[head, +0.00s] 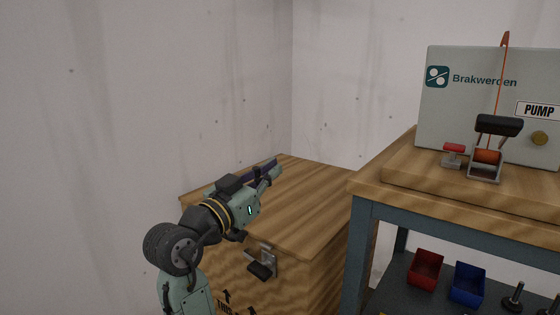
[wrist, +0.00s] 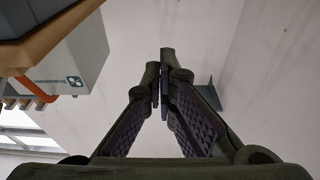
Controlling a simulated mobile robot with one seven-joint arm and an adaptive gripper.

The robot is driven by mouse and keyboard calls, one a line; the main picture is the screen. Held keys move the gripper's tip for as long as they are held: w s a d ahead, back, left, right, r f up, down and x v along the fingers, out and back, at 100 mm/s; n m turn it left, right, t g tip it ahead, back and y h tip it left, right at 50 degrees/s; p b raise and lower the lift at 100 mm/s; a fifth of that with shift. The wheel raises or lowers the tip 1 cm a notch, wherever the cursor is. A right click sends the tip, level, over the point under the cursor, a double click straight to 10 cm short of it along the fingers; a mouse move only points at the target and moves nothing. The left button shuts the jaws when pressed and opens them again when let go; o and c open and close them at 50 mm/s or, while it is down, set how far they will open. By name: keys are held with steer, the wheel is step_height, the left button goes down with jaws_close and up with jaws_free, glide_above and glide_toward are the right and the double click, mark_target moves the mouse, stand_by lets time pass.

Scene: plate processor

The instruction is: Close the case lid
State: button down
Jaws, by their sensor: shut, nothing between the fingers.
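The wooden case (head: 225,272) stands at lower centre in the head view, with dark printing on its front. Its wooden lid (head: 310,205) lies level across the top and looks down on the case. I cannot make out a gap under its edge. A metal latch with a dark handle (head: 262,265) sits on the front face. My gripper (head: 272,168) is over the left back part of the lid, pointing toward the back right. I cannot tell whether it touches the lid. In the wrist view my gripper (wrist: 162,85) is shut and empty, and no lid surface is recognisable there.
A workbench (head: 365,187) stands close on the right, with a grey pump box (head: 460,120) and a small clamp device (head: 487,157) on it. Red (head: 425,268) and blue (head: 467,284) bins sit on its lower shelf. Bare walls (head: 150,90) bound the left and back.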

steer(key=shift+s+a+f+b, duration=0.2)
steer(key=shift+f+b, duration=0.15)
steer(key=shift+f, duration=0.4)
steer(key=shift+s+a+f+b, duration=0.1)
steer(key=shift+s+f+b, duration=0.15)
steer(key=shift+f, duration=0.5)
steer(key=shift+s+a+f+b, duration=0.15)
steer(key=shift+f+b, duration=0.25)
steer(key=shift+f, duration=0.35)
steer(key=shift+r, duration=0.15)
